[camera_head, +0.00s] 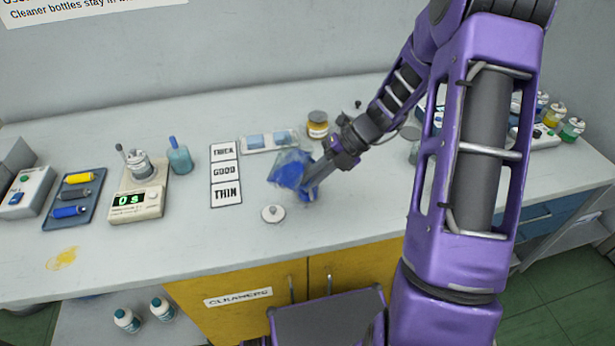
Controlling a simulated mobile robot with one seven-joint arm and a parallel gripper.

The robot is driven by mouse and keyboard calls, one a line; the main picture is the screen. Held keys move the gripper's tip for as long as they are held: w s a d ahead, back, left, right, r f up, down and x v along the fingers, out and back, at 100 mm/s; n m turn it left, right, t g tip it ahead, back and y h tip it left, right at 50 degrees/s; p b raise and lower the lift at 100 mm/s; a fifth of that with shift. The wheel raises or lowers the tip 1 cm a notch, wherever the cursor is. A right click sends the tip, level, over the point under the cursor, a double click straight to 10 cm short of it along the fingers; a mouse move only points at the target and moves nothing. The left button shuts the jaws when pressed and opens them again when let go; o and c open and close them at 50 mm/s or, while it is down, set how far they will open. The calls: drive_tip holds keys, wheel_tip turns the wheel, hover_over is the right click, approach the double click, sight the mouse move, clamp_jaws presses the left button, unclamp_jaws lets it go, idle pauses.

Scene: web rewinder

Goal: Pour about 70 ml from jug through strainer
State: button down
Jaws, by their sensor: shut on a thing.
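My gripper (312,184) reaches down from the right over the middle of the bench. It is shut on the jug (288,167), a clear vessel with blue liquid in it. The jug looks tilted and is held near the front of the bench. I cannot tell whether it touches the bench or whether liquid is leaving it. More blue shows just below the gripper, too small to make out. I cannot pick out the strainer. A small round white lid-like piece with a knob (273,213) lies in front of the jug, apart from it.
A THICK/GOOD/THIN card (226,174) lies left of the jug. A jar (318,125) stands behind. The front left bench is mostly clear, with a yellow stain.

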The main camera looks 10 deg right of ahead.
drive_tip(key=shift+w+d+r+t+h, duration=0.15)
drive_tip(key=shift+r+t+h, duration=0.15)
drive_tip(key=shift+w+d+f+b, duration=0.1)
drive_tip(key=shift+b, duration=0.5)
drive_tip(key=shift+d+n+t+h, duration=0.1)
drive_tip(key=shift+n+t+h, duration=0.2)
drive_tip(key=shift+w+d+t+h+b, duration=0.25)
drive_tip(key=shift+w+t+h+b, duration=0.1)
drive_tip(key=shift+t+h, duration=0.15)
